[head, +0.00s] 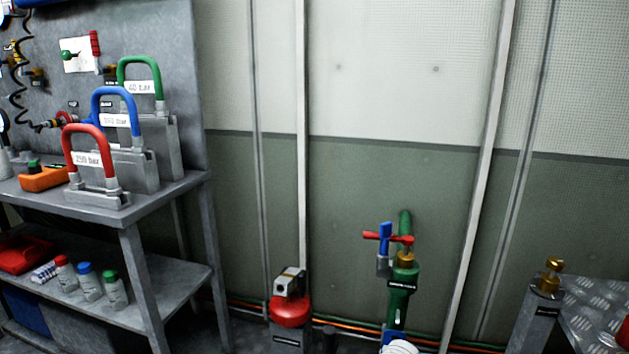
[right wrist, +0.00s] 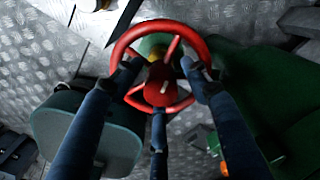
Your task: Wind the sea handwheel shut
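The red handwheel (right wrist: 187,32), with its spokes and red hub, shows in the right wrist view. A green body and a bit of brass show behind it. My right gripper (right wrist: 160,85) has its blue fingers spread around the hub. Two fingertips reach across the wheel on either side, and the third ends at the lower rim. I cannot tell whether they press on the wheel. The head view shows neither gripper. A red piece (head: 624,333) is cut off at its right edge; I cannot tell whether it is the wheel.
A green pipe valve (head: 398,300) with a red and blue handle stands by the wall. A grey post with a brass top (head: 552,277) stands right of it, beside tread plate (head: 595,305). A grey bench (head: 165,196) with coloured shackle-like locks is at left.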

